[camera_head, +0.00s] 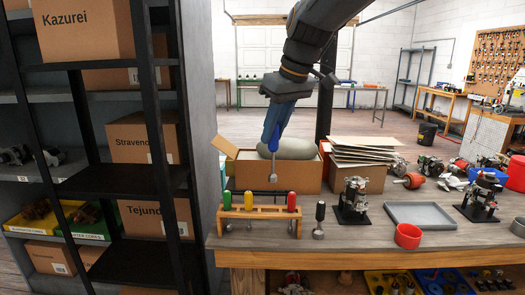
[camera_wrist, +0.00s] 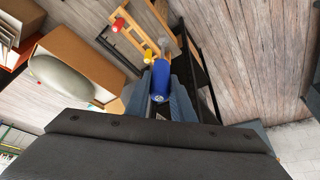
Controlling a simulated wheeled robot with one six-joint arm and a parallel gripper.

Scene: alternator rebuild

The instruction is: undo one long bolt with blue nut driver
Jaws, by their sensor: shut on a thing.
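My gripper (camera_head: 275,118) is shut on the blue nut driver (camera_head: 269,132), its metal shaft pointing down above the bench, behind the wooden rack (camera_head: 262,212). In the wrist view the blue nut driver (camera_wrist: 160,82) sits between my two fingers (camera_wrist: 160,95). The rack holds a green-handled (camera_head: 227,201), a yellow-handled (camera_head: 248,201) and a red-handled (camera_head: 291,201) driver. Two alternator assemblies stand on black bases: one in the middle of the bench (camera_head: 355,196), one farther right (camera_head: 483,195). Their long bolts are too small to make out.
A black-handled tool (camera_head: 320,213) stands right of the rack. A grey tray (camera_head: 420,213) and a red bowl (camera_head: 408,237) lie between the assemblies. An open cardboard box (camera_head: 297,176) holds a grey rounded thing. Dark shelving (camera_head: 165,150) rises close on the left.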

